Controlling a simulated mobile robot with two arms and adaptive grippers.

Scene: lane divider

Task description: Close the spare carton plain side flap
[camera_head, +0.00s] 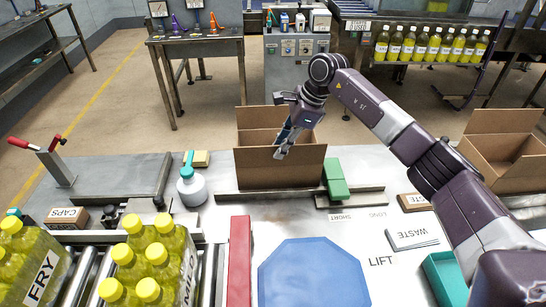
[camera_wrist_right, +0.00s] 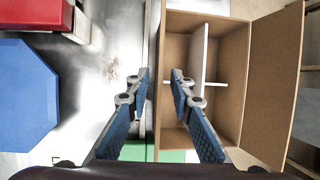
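An open brown carton (camera_head: 282,172) stands at the back middle of the bench. One flap (camera_head: 262,117) stands up along its far side; this flap also shows at the right of the wrist view (camera_wrist_right: 277,80). White dividers (camera_wrist_right: 202,55) split its inside. A second open brown carton (camera_head: 505,150) stands at the right. I cannot tell which one is the spare. My right gripper (camera_head: 282,152) is over the first carton's near wall. In the wrist view its fingers (camera_wrist_right: 160,76) are apart, one on each side of that wall's top edge, with nothing visibly gripped. My left gripper is not in view.
A blue octagonal pad (camera_head: 313,273) and a red bar (camera_head: 240,262) lie in front. Yellow bottles (camera_head: 150,262) fill the front left.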

